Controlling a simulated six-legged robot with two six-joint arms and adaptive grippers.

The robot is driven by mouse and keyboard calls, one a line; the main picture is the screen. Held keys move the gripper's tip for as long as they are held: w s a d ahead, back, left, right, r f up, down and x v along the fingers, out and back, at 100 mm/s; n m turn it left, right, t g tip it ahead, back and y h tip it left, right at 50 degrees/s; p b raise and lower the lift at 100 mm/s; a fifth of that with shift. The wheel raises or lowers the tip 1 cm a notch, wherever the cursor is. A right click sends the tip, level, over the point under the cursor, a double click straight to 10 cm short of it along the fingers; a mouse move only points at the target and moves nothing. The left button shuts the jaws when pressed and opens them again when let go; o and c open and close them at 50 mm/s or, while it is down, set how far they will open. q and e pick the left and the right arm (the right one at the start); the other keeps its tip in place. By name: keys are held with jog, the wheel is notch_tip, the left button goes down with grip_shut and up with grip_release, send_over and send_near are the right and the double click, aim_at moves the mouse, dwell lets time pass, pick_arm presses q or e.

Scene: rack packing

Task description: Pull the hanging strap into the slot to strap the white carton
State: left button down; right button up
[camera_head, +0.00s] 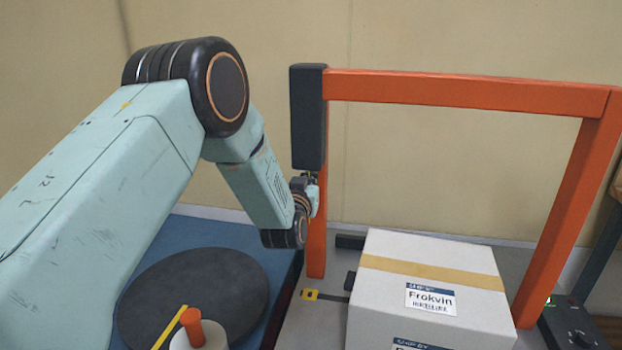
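The white carton (428,270), labelled "Frokvin" and with a tan tape band across its top, sits on the grey bench inside the orange arch (460,92). My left gripper (312,184) is at the arch's left post, just below the black housing (308,118). My wrist covers most of its fingers, so I cannot tell if they are open or shut. I cannot make out the hanging strap. A small yellow piece with a dark opening (310,295), possibly the slot, lies left of the carton. My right gripper is out of view.
A dark round disc (240,285) on a blue surface holds a white cylinder with an orange peg (192,322) and a yellow strip. Low black blocks (350,242) stand by the carton's left side. A black control box (570,330) is at the right.

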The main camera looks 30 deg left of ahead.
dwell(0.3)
pick_arm(q)
jog(key=shift+f, duration=0.15)
notch_tip(320, 180, down, 28)
jog(key=b, duration=1.6)
jog(key=shift+b, duration=0.4)
jog(key=c, duration=2)
grip_release()
jog(key=shift+s, duration=0.1)
jog(key=o, duration=0.5)
jog(key=shift+c, duration=0.2)
